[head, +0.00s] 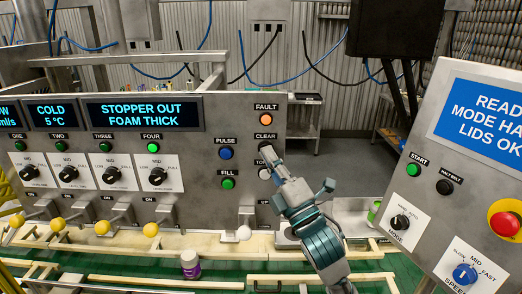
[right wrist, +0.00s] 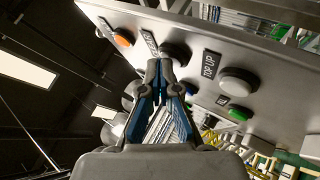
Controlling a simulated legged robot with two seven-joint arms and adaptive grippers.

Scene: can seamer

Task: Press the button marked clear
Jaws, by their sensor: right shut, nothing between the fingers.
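The clear label (head: 265,136) is on the grey panel, below the orange fault light (head: 266,119). The button under that label is mostly hidden behind my right gripper (head: 267,153) in the head view. In the right wrist view the dark clear button (right wrist: 176,53) shows beside its label, just past the fingertips. My right gripper (right wrist: 159,68) is shut and empty, its tips close to that button. I cannot tell whether they touch it. My left gripper is not in view.
The white top up button (right wrist: 238,82) is near my gripper, also partly seen in the head view (head: 264,173). The blue pulse button (head: 226,153) and green fill button (head: 228,183) are to the left.

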